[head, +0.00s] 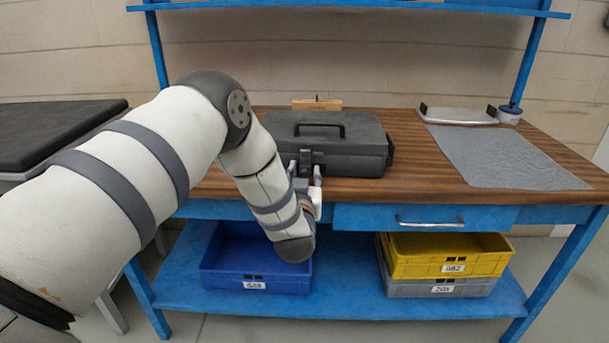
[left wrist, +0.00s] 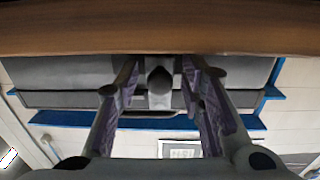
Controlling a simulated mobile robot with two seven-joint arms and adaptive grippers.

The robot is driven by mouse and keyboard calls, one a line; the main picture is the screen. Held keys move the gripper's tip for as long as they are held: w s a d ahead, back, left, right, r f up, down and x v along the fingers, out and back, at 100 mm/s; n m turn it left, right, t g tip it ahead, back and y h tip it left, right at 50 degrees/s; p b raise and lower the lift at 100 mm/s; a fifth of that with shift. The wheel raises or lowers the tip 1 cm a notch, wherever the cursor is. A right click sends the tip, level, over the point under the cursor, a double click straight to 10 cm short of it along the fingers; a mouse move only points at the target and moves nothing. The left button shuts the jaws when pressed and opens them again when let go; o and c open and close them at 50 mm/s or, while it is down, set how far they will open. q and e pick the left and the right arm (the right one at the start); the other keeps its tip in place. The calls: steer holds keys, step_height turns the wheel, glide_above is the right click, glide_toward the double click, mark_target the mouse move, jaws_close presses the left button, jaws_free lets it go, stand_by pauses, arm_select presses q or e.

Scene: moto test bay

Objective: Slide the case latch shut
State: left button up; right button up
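A closed dark grey case (head: 350,150) with a top handle lies on the wooden workbench. Its latch (head: 305,160) is a small dark block on the front face, left of the middle. My left gripper (head: 305,182) is low at the front of the case, right by the latch. In the left wrist view, which is upside down, the latch (left wrist: 160,88) shows between the two fingers of my left gripper (left wrist: 160,72), with a gap on each side. The fingers are apart and hold nothing. My right gripper is in neither view.
The wooden bench top (head: 415,170) is clear right of the case, up to a grey mat (head: 500,158). A flat tray (head: 458,116) and a small round tub (head: 509,114) stand behind it. Blue (head: 255,268) and yellow (head: 445,258) crates sit on the lower shelf.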

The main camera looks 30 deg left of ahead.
arm_select(q)
jaws_close()
steer(key=shift+w+d, duration=0.45)
steer(key=shift+d, duration=0.35)
steer(key=shift+w+d, duration=0.4)
steer(key=shift+d, duration=0.35)
steer(key=shift+o, duration=1.5)
jaws_free()
steer(key=v, duration=1.2)
